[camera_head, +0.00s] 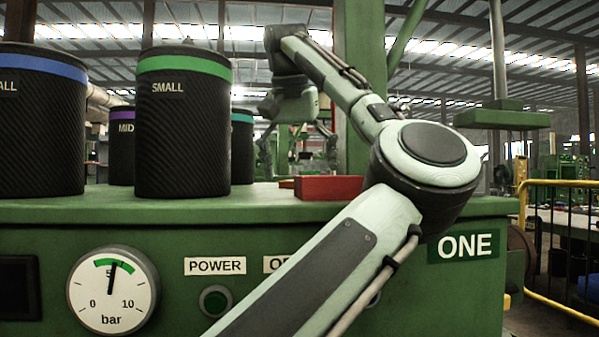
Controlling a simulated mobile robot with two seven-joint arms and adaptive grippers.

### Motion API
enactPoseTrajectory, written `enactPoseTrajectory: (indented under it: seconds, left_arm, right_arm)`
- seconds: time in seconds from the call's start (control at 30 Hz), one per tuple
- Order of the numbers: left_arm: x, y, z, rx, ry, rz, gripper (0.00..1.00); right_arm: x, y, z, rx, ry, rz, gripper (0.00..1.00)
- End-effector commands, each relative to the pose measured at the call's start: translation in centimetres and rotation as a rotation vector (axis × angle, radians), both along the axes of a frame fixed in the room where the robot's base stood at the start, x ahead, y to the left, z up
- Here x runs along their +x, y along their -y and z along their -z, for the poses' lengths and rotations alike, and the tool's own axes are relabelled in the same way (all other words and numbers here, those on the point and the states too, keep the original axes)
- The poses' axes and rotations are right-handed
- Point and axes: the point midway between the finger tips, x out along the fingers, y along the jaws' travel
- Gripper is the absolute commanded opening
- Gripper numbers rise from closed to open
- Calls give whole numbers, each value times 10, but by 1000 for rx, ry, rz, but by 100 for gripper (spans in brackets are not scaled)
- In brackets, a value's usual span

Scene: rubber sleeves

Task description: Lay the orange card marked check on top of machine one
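Machine one is the green cabinet (130,240) across the front, with the label ONE (468,246) at its right. Its flat top carries several black sleeves and a red box (330,188). A low reddish-brown edge (287,184) shows just left of the box; I cannot tell whether it is the orange card. No check mark is readable. My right gripper (298,165) hangs pointing down above the back of the top, behind the red box, its fingers spread apart with nothing visible between them. My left gripper is not in view.
Black sleeves with a blue band (40,125), a green band marked SMALL (184,125), a purple band (121,150) and a teal band (242,150) stand on the left. A gauge (112,290) is on the front. A yellow railing (555,240) is at right.

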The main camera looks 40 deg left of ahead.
Motion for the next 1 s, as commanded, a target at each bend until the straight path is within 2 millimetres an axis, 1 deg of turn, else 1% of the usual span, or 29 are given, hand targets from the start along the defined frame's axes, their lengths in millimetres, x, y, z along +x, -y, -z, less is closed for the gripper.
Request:
enactPoseTrajectory:
  seconds: [0.13,0.27,0.33,0.37,0.4,0.5,0.6,0.7,0.83,1.0]
  left_arm:
    - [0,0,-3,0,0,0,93]
    - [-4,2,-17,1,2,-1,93]
    - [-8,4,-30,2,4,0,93]
    - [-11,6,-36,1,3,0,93]
    - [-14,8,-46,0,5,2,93]
    - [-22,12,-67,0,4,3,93]
    - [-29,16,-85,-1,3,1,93]
    - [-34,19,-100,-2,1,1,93]
    - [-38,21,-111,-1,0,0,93]
    - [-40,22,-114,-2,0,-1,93]
  right_arm:
    - [0,0,-1,0,0,0,40]
    - [0,0,4,3,1,-1,40]
    - [-1,0,8,5,-5,-2,40]
    - [1,-1,13,8,-6,-2,40]
    - [3,-2,18,12,-8,-4,40]
    - [1,-3,31,20,-15,-4,40]
    - [-1,-3,44,27,-23,-3,40]
    - [-4,-3,56,33,-29,-2,40]
    - [-6,-3,67,36,-32,-2,40]
    - [-8,-3,72,38,-34,-1,40]
